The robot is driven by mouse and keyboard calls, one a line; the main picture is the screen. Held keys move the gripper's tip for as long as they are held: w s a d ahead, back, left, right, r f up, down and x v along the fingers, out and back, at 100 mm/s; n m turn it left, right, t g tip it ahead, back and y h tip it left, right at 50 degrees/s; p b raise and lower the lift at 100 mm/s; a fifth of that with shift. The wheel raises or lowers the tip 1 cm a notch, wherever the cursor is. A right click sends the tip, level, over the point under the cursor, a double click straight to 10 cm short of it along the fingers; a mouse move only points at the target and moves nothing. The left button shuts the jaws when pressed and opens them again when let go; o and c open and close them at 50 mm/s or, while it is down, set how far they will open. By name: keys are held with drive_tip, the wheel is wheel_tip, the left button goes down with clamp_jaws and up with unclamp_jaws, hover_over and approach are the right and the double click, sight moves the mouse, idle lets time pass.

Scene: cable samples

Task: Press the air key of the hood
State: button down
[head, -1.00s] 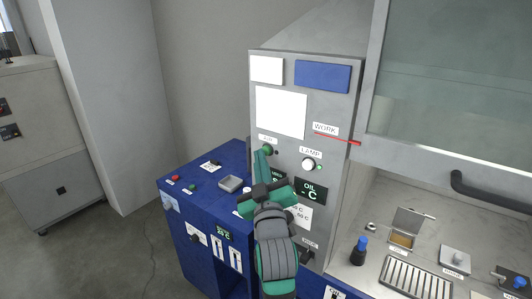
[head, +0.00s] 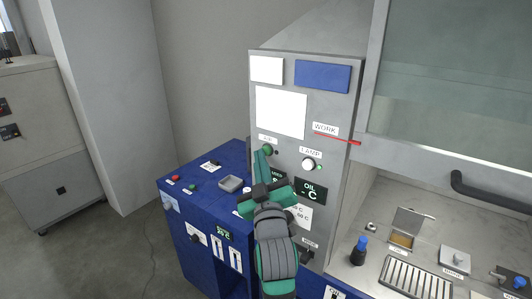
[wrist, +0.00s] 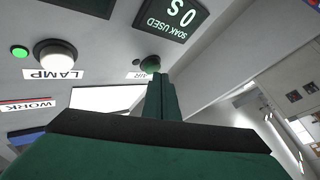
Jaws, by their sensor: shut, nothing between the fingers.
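The air key (head: 267,150) is a round green button on the grey front panel of the hood (head: 345,100), under a small label. In the wrist view the air key (wrist: 150,64) shows just beyond my fingertips, beside the upside-down AIR label. My gripper (head: 261,152) is shut and empty, with its green fingers pointing up at the key. In the wrist view my gripper (wrist: 156,78) overlaps the lower edge of the key. I cannot tell whether the tips touch it.
The white LAMP button (head: 308,164) with a lit green light is right of the air key. A blue cabinet (head: 207,185) stands at the left. The hood's glass sash (head: 455,75) is raised at the right.

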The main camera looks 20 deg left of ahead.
drive_tip(key=shift+w, duration=0.1)
drive_tip(key=shift+w+d, duration=0.2)
drive_tip(key=shift+w, duration=0.2)
idle(0.3)
drive_tip(key=shift+s, duration=0.1)
drive_tip(key=shift+s+a, duration=0.1)
drive_tip(key=shift+s, duration=0.2)
drive_tip(key=shift+s+a, duration=0.1)
drive_tip(key=s, duration=0.1)
drive_tip(key=s+a, duration=0.1)
drive_tip(key=s, duration=0.1)
drive_tip(key=s+a, duration=0.1)
drive_tip(key=s, duration=0.1)
drive_tip(key=shift+s, duration=0.2)
idle(0.4)
